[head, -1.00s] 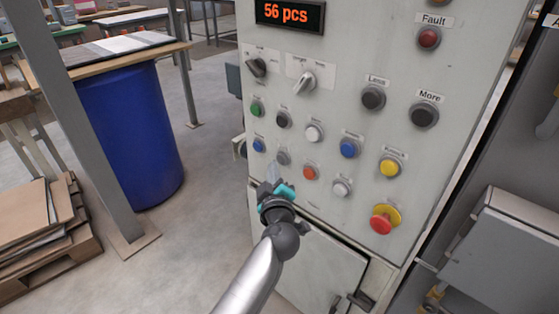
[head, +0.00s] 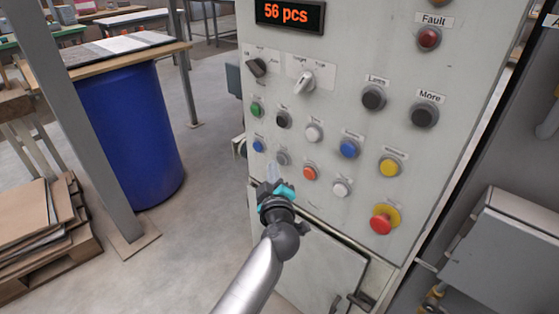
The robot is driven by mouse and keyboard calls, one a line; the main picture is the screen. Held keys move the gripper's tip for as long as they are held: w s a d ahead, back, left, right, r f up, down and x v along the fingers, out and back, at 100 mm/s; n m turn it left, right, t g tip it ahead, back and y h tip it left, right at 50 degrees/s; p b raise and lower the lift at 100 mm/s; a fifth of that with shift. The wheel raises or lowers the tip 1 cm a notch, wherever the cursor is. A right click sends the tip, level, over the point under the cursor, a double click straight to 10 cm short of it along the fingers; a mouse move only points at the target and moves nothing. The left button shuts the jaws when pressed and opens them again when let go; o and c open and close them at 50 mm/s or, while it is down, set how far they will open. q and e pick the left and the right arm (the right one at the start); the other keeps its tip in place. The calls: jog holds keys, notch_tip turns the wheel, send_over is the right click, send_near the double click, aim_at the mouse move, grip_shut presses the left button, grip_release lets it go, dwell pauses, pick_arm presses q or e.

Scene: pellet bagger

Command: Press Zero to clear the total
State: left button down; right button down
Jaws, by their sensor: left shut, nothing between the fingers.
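The machine's control panel (head: 350,215) carries a display (head: 290,14) that reads "56 pcs". Several push buttons sit in rows below it. The small labels over the lower rows are too blurred to read, so I cannot tell which button is Zero. My left gripper (head: 273,174) is shut and empty, just below a grey button (head: 283,158) in the picture. I cannot tell whether its tips touch the panel. A blue button (head: 259,145) is up and left of the tips, and an orange-red one (head: 310,173) is to their right. My right gripper is not in view.
A red mushroom button on a yellow base (head: 382,220) is at the lower right of the panel. Black Less (head: 374,97) and More (head: 424,115) buttons are higher up. A blue drum (head: 130,135) and a grey post (head: 85,120) stand to the left.

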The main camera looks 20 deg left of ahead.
pick_arm(q)
jog(key=shift+w, duration=0.15)
dwell(0.5)
jog(key=shift+w+d, duration=0.15)
jog(key=shift+w, duration=0.15)
jog(key=shift+w+d+p, duration=0.1)
jog(key=shift+w+p, duration=0.2)
dwell(0.5)
jog(key=shift+s+a+p, duration=0.25)
jog(key=shift+s+p, duration=0.45)
jog(key=shift+s, duration=0.05)
